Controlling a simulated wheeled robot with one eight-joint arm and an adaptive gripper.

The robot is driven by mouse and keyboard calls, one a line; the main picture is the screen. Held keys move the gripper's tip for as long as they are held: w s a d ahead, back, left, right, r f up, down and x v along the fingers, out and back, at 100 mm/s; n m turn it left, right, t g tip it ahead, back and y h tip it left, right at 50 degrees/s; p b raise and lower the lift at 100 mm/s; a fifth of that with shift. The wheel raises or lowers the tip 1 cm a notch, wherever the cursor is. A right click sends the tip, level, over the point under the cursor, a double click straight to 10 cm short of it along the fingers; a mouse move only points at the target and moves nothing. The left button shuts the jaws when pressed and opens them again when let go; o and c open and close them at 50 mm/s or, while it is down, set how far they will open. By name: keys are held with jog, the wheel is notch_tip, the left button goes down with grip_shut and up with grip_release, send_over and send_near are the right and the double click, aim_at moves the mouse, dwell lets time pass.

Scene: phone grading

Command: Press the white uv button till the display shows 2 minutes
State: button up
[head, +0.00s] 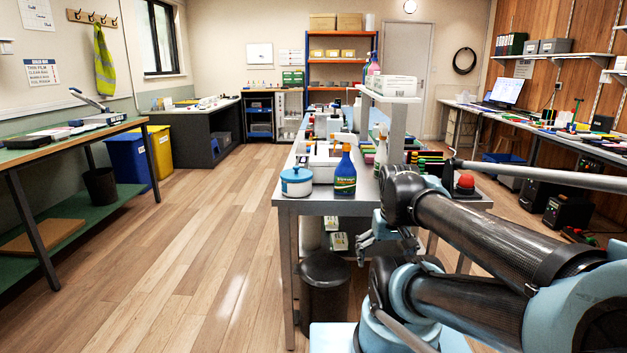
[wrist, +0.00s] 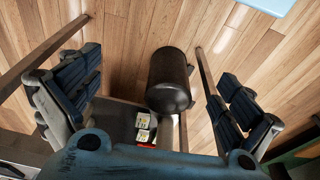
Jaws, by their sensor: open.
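I cannot make out a white uv button or its display in either view. A white box-shaped unit (head: 323,166) stands on the middle metal bench (head: 310,207), too small to read. My gripper (head: 378,240) is by the bench's near end, below the level of its top, partly hidden by my own arm. In the wrist view my gripper (wrist: 155,98) has its dark padded fingers wide apart with nothing between them. It points down towards the floor and a dark bin (wrist: 169,80).
The black bin (head: 325,283) stands below. Wooden floor (head: 200,240) is clear to the left.

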jog(key=c, duration=0.9)
jog(key=shift+w+f, duration=0.2)
jog(key=shift+w, duration=0.3)
jog(key=c, duration=0.9)
jog(key=shift+s, duration=0.1)
grip_shut()
